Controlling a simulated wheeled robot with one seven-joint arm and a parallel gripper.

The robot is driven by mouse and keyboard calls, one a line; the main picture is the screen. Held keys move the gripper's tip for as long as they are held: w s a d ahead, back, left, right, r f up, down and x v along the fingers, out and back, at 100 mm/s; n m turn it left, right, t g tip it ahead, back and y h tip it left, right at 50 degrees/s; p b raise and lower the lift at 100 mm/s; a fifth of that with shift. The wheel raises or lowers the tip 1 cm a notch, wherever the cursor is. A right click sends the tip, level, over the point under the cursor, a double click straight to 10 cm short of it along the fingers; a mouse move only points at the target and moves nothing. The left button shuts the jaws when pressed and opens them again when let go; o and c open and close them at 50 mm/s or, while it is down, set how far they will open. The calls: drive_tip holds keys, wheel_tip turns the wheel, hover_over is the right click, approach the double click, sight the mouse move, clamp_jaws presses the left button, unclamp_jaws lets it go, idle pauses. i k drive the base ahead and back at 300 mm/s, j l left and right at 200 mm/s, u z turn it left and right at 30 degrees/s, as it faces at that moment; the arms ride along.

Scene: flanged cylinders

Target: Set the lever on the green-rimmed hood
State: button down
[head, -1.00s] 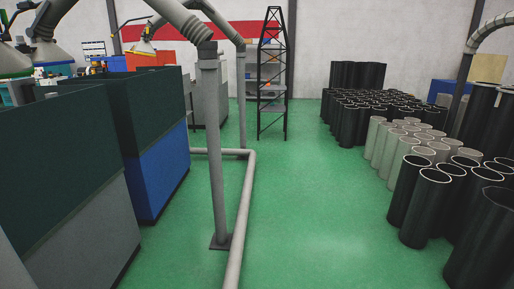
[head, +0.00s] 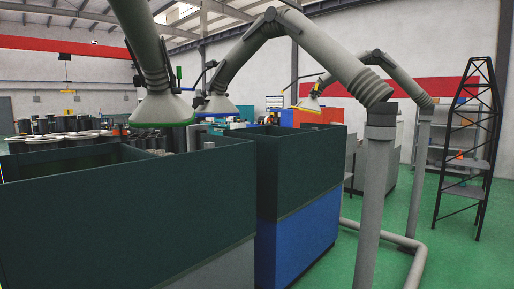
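The green-rimmed hood (head: 162,108) is a pale cone with a green lower edge. It hangs from a thick grey duct above the nearest dark green partition, left of the middle of the head view. A small upright green piece (head: 179,73) shows at its right side and may be its lever; its setting is too small to tell. My gripper is not in view.
A blue-rimmed hood (head: 216,106) and a yellow-rimmed hood (head: 310,104) hang farther back. Dark green partitions (head: 120,225) fill the left and middle front. A grey post (head: 373,210) and a black lattice tower (head: 470,150) stand right. Green floor (head: 460,250) is open there.

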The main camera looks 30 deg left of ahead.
sight(176, 91)
drive_tip(key=i+j+u, duration=0.2)
drive_tip(key=i+u, duration=0.2)
drive_tip(key=i, duration=0.2)
drive_tip(key=i+u, duration=0.4)
drive_tip(key=i, duration=0.25)
drive_tip(key=i+l+u, duration=0.1)
drive_tip(key=i+u, duration=0.35)
drive_tip(key=i, duration=0.15)
